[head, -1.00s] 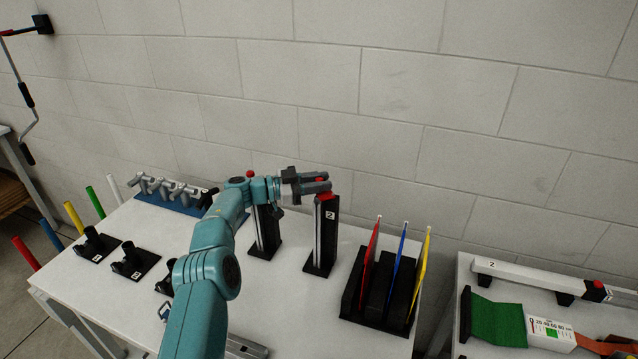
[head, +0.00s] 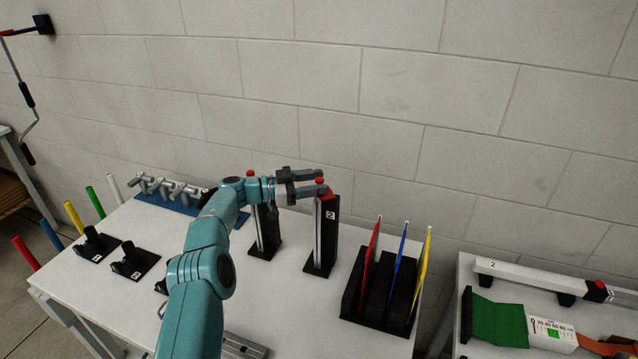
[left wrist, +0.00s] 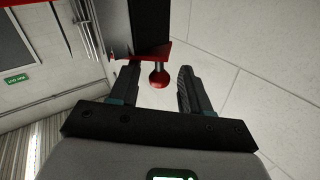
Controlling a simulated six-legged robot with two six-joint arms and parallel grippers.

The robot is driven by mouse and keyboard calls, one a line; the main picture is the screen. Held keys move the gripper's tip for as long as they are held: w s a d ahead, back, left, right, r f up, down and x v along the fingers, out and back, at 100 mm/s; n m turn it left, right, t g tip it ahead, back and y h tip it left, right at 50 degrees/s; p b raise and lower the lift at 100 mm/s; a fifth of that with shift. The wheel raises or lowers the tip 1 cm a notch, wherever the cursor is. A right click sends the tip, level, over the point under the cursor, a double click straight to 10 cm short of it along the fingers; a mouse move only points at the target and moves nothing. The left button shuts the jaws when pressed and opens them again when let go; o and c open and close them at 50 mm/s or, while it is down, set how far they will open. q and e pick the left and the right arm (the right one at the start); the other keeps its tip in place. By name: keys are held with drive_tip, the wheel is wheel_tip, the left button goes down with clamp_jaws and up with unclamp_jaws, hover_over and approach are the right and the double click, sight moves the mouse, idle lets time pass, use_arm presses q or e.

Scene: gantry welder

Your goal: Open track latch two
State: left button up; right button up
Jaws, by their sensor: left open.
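Track latch two is a black upright post (head: 328,235) labelled 2, with a pale strip on its left side and a red latch with a round knob (head: 320,181) at its top. My left gripper (head: 318,183) is open at the top of this post. I cannot tell whether a finger touches the knob. My right gripper is not in view.
A similar black post (head: 266,232) with a red knob stands just left. A black rack (head: 385,290) with red, blue and yellow flags is to the right. Grey fittings on a blue base (head: 170,203) lie behind my arm. A block wall (head: 400,100) closes the back.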

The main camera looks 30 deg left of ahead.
use_arm(q)
drive_tip(key=b+v, duration=0.3)
drive_tip(key=v, duration=1.2)
drive_tip(key=shift+o, duration=0.3)
drive_tip(key=shift+s+r, duration=0.1)
drive_tip(key=shift+r, duration=0.05)
